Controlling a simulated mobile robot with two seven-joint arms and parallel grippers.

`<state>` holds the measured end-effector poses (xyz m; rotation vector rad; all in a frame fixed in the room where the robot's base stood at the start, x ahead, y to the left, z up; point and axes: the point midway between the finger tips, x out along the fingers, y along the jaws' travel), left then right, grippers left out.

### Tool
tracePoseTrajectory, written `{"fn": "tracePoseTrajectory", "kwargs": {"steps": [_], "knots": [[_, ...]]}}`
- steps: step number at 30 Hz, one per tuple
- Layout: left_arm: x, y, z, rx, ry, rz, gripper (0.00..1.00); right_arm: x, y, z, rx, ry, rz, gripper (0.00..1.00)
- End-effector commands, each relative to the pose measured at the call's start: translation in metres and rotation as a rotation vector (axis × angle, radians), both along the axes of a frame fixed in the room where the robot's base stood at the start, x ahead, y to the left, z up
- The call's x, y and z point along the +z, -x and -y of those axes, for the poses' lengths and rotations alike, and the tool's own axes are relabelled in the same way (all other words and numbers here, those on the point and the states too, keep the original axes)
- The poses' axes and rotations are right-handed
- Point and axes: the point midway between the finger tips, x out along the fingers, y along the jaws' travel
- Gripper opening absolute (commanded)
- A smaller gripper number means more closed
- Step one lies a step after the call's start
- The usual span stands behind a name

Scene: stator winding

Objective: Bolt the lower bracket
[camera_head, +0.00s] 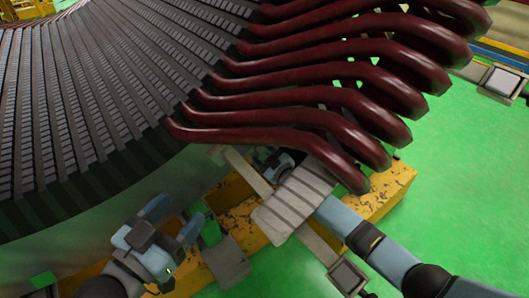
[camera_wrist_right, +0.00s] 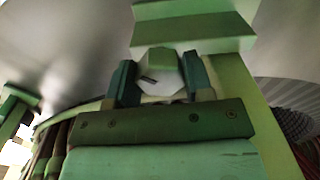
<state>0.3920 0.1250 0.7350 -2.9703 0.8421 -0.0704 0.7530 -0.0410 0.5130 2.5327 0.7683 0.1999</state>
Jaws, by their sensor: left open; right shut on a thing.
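The lower bracket appears to be the grey ribbed block (camera_head: 292,203) beneath the lowest red coil ends, beside the stator core. My right arm comes in from the lower right and passes under this block, which hides part of it. In the right wrist view my right gripper (camera_wrist_right: 159,80) is shut on a pale, faceted bolt head (camera_wrist_right: 160,73). The bolt sits right below a stepped plate (camera_wrist_right: 195,35); I cannot tell whether it is threaded in. My left gripper (camera_head: 174,219) is open and empty, left of the block, near the core's lower edge.
The dark stator core (camera_head: 80,110) fills the upper left. Red coils (camera_head: 330,85) overhang at the upper right. A worn yellow beam (camera_head: 385,192) runs below the ribbed block. A grey block (camera_head: 226,262) stands close to my left gripper. Green floor (camera_head: 470,200) is clear at right.

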Motion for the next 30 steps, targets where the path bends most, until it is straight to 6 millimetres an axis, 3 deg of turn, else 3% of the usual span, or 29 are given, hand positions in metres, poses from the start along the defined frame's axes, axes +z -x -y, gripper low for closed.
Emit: {"fn": "tracePoseTrajectory", "kwargs": {"steps": [15,30], "knots": [[-0.0039,0.0078,0.0048,0.0,0.055,-0.096,0.65,-0.0013,0.0012,-0.0008,0.0,-0.253,-0.171,0.24],[-0.0029,0.0071,0.0057,0.0,0.063,-0.101,0.65,-0.0022,0.0015,-0.0008,0.0,-0.291,-0.197,0.24]]}}
